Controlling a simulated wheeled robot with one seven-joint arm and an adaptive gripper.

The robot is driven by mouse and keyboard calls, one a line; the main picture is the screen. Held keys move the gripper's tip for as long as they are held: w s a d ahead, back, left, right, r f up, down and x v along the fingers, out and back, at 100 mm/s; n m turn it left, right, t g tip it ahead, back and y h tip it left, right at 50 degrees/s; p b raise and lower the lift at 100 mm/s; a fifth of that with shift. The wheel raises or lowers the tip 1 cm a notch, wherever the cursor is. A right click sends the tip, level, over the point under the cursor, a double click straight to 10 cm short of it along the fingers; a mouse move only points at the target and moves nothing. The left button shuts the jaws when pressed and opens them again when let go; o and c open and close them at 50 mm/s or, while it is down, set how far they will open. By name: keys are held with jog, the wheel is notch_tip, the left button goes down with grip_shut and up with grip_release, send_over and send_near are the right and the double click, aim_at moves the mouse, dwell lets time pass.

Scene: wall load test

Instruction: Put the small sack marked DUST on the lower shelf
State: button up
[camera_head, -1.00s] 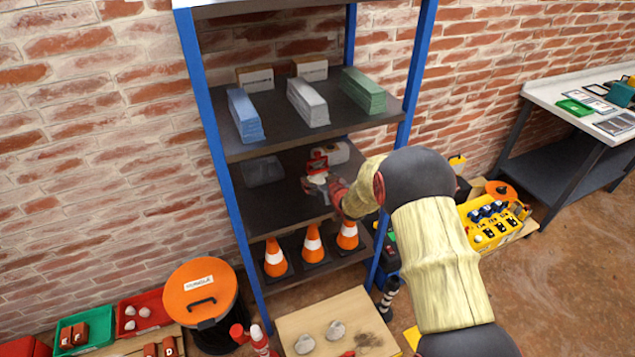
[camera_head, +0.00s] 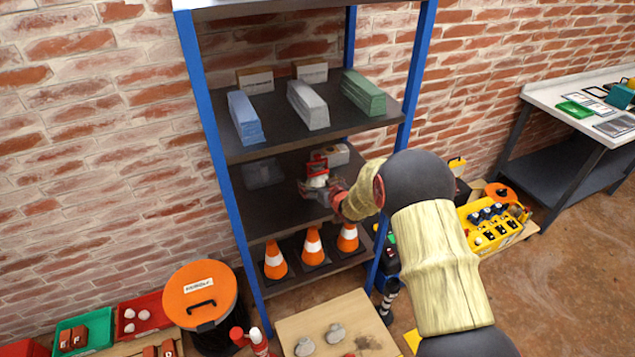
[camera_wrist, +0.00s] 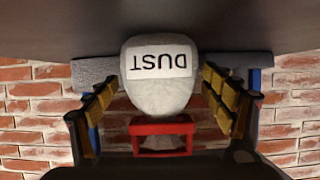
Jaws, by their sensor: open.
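The small pale sack marked DUST (camera_wrist: 160,95) sits between the spread fingers of my gripper (camera_wrist: 165,105) in the wrist view. Its label reads upside down there, and its end meets the dark shelf surface at the top of the picture. In the head view the sack (camera_head: 317,181) is small and partly hidden by my gripper (camera_head: 318,190). It is over the dark shelf (camera_head: 275,210) directly below the one with the coloured blocks. My gripper is open around the sack. Whether a finger touches it I cannot tell.
A red part (camera_head: 318,163) shows beside the sack. A clear bin (camera_head: 264,173) and a pale object (camera_head: 336,154) are on the same shelf. Orange cones (camera_head: 312,245) stand on the shelf below. Blue (camera_head: 245,118), grey and green blocks are above. Blue uprights (camera_head: 228,190) flank the shelves.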

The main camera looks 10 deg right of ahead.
jog(key=shift+r, duration=0.15)
jog(key=shift+s+d+r, duration=0.1)
jog(key=shift+s+r, duration=0.1)
jog(key=shift+s, duration=0.05)
jog(key=s+d+r+m+g+h+p, duration=0.1)
jog(key=s+d+r+h+p, duration=0.1)
jog(key=s+r, duration=0.85)
jog(key=s+d+r+g+h+p, duration=0.1)
jog(key=s+d+r+g, duration=0.15)
jog(key=s+r, duration=0.85)
jog(key=s+a+r+g, duration=0.2)
jog(key=s, duration=1.3)
jog(key=s+a+r+m+g, duration=0.1)
jog(key=s+r+g, duration=0.1)
jog(key=s, duration=1.3)
jog(key=shift+s+a, duration=0.25)
jog(key=shift+a, duration=0.1)
